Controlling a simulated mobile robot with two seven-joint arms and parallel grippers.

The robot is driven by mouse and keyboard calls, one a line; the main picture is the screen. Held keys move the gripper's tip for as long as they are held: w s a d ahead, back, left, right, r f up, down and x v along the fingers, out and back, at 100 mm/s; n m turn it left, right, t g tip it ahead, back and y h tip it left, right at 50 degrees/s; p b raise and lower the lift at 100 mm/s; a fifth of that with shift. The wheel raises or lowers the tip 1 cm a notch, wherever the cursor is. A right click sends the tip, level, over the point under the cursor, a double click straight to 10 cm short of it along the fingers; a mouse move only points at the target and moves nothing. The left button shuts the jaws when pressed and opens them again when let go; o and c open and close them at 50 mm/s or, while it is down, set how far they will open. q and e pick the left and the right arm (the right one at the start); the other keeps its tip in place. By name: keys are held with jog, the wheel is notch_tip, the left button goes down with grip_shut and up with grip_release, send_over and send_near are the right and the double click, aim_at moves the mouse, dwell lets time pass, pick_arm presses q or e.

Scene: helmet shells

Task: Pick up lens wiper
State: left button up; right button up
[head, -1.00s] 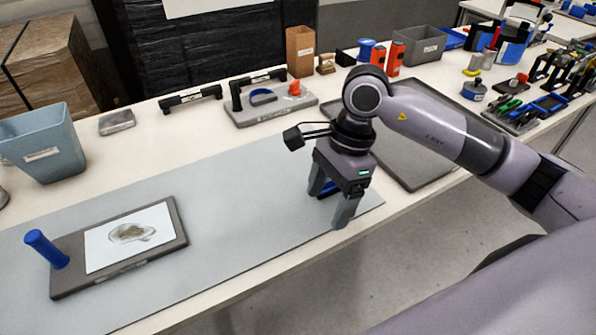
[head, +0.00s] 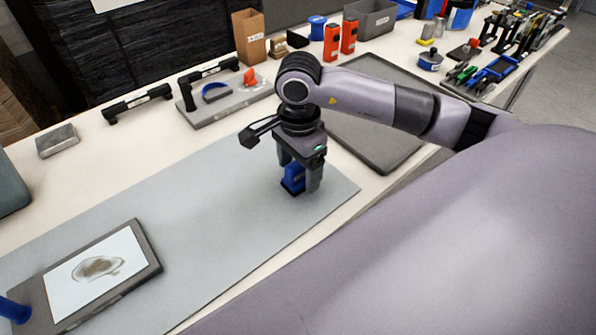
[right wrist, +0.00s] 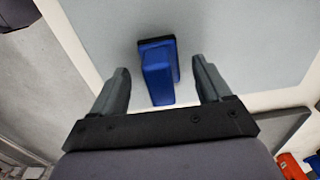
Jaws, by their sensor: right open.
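The blue block with a dark base (head: 293,178), which looks like the lens wiper, stands on the grey mat (head: 215,185) near its right end. My right gripper (head: 301,187) is open above and around it, pointing down. In the right wrist view the blue block (right wrist: 158,72) stands between the two spread fingers of the right gripper (right wrist: 160,75), with a gap on each side. Its lower parts are partly hidden by a finger in the head view. My left gripper is not in view.
A dark tray with a stained white sheet (head: 97,270) lies on the mat at left, beside a blue handle (head: 14,309). A grey board (head: 212,105) with small parts lies behind the mat. A dark flat panel (head: 375,135) lies right of the gripper. The mat's middle is clear.

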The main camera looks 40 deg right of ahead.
jog(key=shift+f, duration=0.8)
jog(key=c, duration=1.1)
jog(key=shift+c, duration=0.2)
jog(key=shift+r, duration=0.1)
notch_tip(320, 180, up, 10)
jog(key=shift+f, duration=0.1)
jog(key=o, duration=0.3)
jog(key=shift+c, duration=0.9)
